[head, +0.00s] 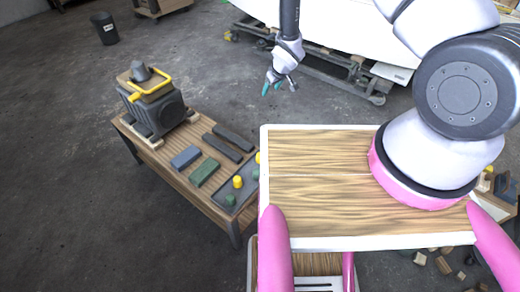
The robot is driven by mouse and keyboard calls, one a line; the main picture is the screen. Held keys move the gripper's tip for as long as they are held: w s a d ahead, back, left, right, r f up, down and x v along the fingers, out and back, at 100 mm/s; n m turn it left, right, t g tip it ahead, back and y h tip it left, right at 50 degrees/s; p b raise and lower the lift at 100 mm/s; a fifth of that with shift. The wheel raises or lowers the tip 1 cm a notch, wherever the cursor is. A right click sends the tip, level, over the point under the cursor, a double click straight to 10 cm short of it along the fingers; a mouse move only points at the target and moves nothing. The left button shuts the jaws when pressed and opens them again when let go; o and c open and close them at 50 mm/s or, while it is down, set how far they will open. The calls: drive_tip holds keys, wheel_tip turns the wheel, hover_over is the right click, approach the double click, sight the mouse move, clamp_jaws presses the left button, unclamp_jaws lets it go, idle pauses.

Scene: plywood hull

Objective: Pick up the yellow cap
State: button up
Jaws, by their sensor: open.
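A small yellow cylinder, which looks like the yellow cap (238,182), stands on a dark tray (246,195) at the near right end of a low wooden table. A second yellow piece (258,157) shows behind it, partly hidden by the white edge of a board in front. I cannot tell for sure which is the named cap. My gripper (277,85) is open and empty, with teal fingertips. It hangs in the air beyond the table in the picture, above and right of the yellow pieces, apart from them.
Green pieces (230,200) stand on the tray. Blue (185,157) and green (204,172) blocks and dark bars (228,145) lie on the wooden table (165,168). A grey machine with a yellow handle (152,100) stands at its far end. Open floor lies left.

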drive_tip(key=s+a+f+n, duration=0.1)
drive_tip(key=s+f, duration=0.3)
drive_tip(key=f, duration=0.4)
drive_tip(key=s+f+n+g+y, duration=0.1)
drive_tip(key=s+f, duration=0.3)
drive_tip(key=f, duration=0.5)
drive_tip(key=s+a+f+n+g, duration=0.1)
drive_tip(key=s+f, duration=0.3)
drive_tip(key=f, duration=0.4)
drive_tip(key=shift+a+f+n, duration=0.25)
drive_tip(key=shift+a+n, duration=0.05)
drive_tip(key=shift+a, duration=0.05)
drive_tip(key=shift+x, duration=2.95)
drive_tip(key=shift+a, duration=0.2)
clamp_jaws()
